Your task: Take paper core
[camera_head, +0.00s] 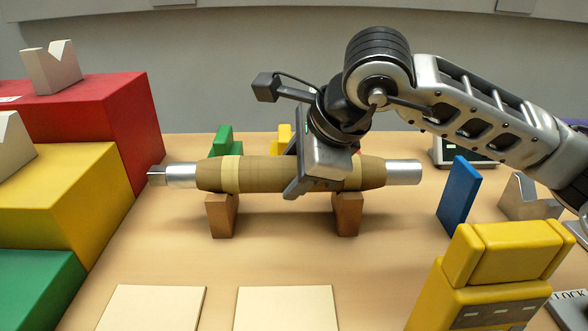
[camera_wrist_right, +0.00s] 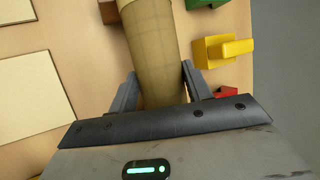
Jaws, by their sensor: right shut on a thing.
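The paper core (camera_head: 271,174) is a long tan-brown roll with tapered ends, pale yellow bands and a silver metal shaft end on each side. It lies level across two brown wooden supports (camera_head: 222,214); whether it touches them or is slightly raised is hard to tell. My right gripper (camera_head: 298,186) comes down over the core right of its middle, with its jaws shut on it. In the right wrist view the core (camera_wrist_right: 152,50) runs between the two grey fingers (camera_wrist_right: 155,85). The far finger is hidden in the head view. My left gripper is not in view.
Red (camera_head: 98,112), yellow (camera_head: 60,195) and green (camera_head: 35,285) stepped blocks stand at left. A blue plate (camera_head: 459,195) and a yellow block-shaped object (camera_head: 490,275) stand at right. Two pale flat panels (camera_head: 152,308) lie in front. Small green (camera_head: 226,140) and yellow pieces are behind the core.

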